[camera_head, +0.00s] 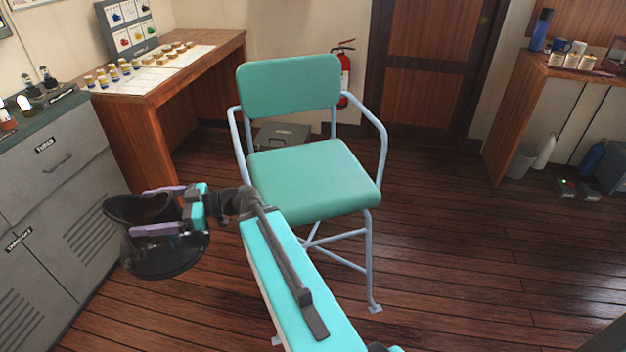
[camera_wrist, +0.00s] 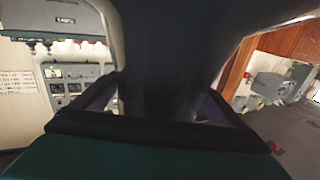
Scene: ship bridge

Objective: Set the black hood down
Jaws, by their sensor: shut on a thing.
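The black hood (camera_head: 165,256) is a dark, flared, hollow piece with a wide lower rim and a curved upper opening. My gripper (camera_head: 150,210) is shut on it, with one purple finger on each side of its narrower upper part. The hood hangs in the air in front of the grey cabinet, left of the green chair. In the wrist view the hood (camera_wrist: 170,50) fills the middle and hides much of what lies beyond. My gripper's fingers (camera_wrist: 160,105) show at both its sides.
A green chair (camera_head: 312,178) with pale blue legs stands close to my arm. The grey cabinet (camera_head: 60,170) with a dark top is at left. A wooden desk (camera_head: 150,110) holds a chart and several small pieces. The wooden floor (camera_head: 440,230) at right is clear.

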